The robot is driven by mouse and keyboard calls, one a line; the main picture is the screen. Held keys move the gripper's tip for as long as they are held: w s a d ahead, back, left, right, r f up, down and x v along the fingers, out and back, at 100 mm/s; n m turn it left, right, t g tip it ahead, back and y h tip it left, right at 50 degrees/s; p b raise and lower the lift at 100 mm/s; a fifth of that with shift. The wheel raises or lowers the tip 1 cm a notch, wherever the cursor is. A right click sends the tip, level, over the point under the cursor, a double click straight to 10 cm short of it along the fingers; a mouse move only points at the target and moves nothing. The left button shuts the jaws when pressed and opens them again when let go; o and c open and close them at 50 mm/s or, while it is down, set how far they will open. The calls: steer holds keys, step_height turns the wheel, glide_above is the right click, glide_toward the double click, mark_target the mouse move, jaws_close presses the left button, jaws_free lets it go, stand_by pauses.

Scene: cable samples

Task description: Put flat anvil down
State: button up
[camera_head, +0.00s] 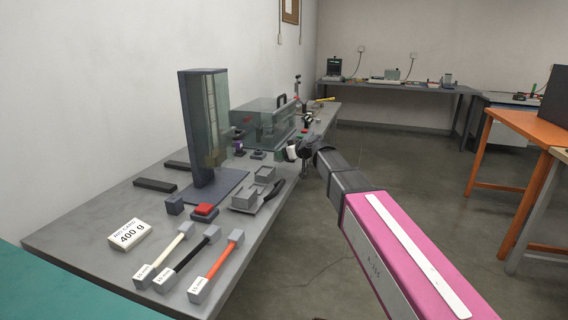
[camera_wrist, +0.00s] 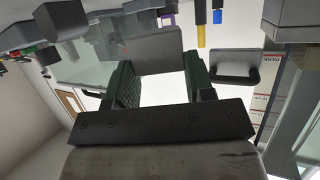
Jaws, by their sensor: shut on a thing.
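The flat anvil looks to be the plain grey plate (camera_wrist: 150,52) between the two green-padded fingers in the wrist view. My gripper (camera_wrist: 158,78) is shut on it, with one finger at each side. In the head view my gripper (camera_head: 298,150) is at the end of my pink arm, over or just beyond the bench's right edge. A small pale piece shows at its tip there, too small to make out. The height of the held plate over any surface cannot be told.
The grey bench (camera_head: 85,225) carries a tall tester (camera_head: 205,125) with a red button (camera_head: 205,211), grey blocks (camera_head: 244,200), a 400 g card (camera_head: 129,235) and three cable samples (camera_head: 216,266). A clear box (camera_head: 262,122) stands behind. Open floor lies right of the bench; an orange table (camera_head: 525,124) stands farther right.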

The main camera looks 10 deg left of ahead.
steer(key=shift+f, duration=2)
steer(key=shift+f, duration=0.1)
steer(key=o, duration=1.1)
steer(key=v, duration=1.2)
steer(key=s+d+f+m+g+h, duration=0.1)
steer(key=s+d+f+m+h, duration=0.25)
steer(key=d+f, duration=0.6)
steer(key=s+d+f+m+g+h, duration=0.2)
steer(key=s+d+f+m+h, duration=0.15)
steer(key=d+f, duration=0.65)
steer(key=s+d+f+m+g+h, duration=0.1)
steer(key=s+d+f+m+h, duration=0.1)
steer(key=s+d+f, duration=0.3)
steer(key=s+d+f+m+g+h, duration=0.2)
steer(key=s+d+f, duration=0.4)
steer(key=d, duration=0.4)
steer(key=shift+s+f+m+h, duration=0.3)
steer(key=shift+m+h, duration=0.3)
steer(key=shift+m, duration=0.2)
